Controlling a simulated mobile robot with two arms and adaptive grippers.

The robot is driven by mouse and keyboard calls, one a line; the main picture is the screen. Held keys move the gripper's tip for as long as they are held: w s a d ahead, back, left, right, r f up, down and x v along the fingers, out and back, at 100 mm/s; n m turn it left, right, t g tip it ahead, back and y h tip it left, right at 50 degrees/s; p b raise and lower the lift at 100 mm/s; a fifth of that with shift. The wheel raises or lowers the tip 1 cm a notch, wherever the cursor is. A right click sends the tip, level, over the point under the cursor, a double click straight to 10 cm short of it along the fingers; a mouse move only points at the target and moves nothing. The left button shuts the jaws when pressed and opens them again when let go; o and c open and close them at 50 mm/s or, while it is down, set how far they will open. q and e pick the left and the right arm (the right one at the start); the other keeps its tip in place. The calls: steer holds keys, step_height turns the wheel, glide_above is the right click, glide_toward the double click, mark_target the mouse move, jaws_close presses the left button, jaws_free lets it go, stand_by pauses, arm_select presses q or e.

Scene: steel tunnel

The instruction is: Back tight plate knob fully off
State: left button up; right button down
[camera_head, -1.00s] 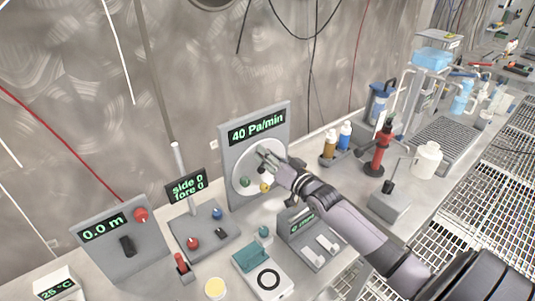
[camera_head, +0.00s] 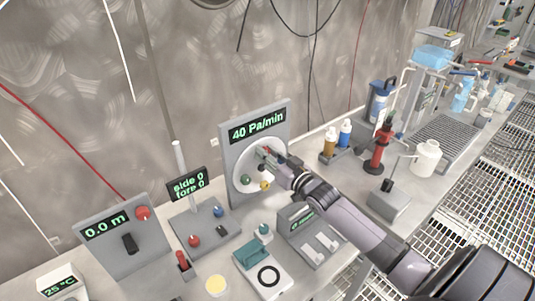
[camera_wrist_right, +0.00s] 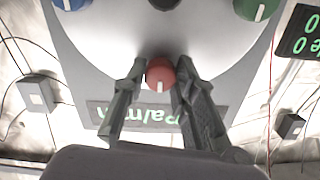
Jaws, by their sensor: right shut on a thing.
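A grey upright panel reading "40 Pa/min" (camera_head: 257,127) carries a round white plate (camera_head: 243,160) with coloured knobs. The red knob (camera_wrist_right: 160,73) sits between the two fingers of my right gripper (camera_wrist_right: 161,64) in the right wrist view, and the fingers are shut on it. In the head view the right gripper (camera_head: 271,156) is at the plate's upper edge and partly hides it. A green knob (camera_head: 245,179) and a yellow knob (camera_head: 265,186) show below. A blue knob (camera_wrist_right: 70,3) and a black centre piece (camera_wrist_right: 163,4) show in the wrist view. My left gripper is not in view.
Left of the panel stand a "side 0 fore 0" box (camera_head: 205,235) and a "0.0 m" panel (camera_head: 115,245). In front are a teal-topped device (camera_head: 262,268) and a switch box (camera_head: 312,240). Bottles (camera_head: 337,140) and a red stand (camera_head: 378,150) stand to the right.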

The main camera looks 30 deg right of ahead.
steer(key=c, duration=1.3)
jaws_free()
steer(key=s, duration=1.2)
steer(key=shift+d, duration=0.45)
steer(key=shift+f, duration=0.1)
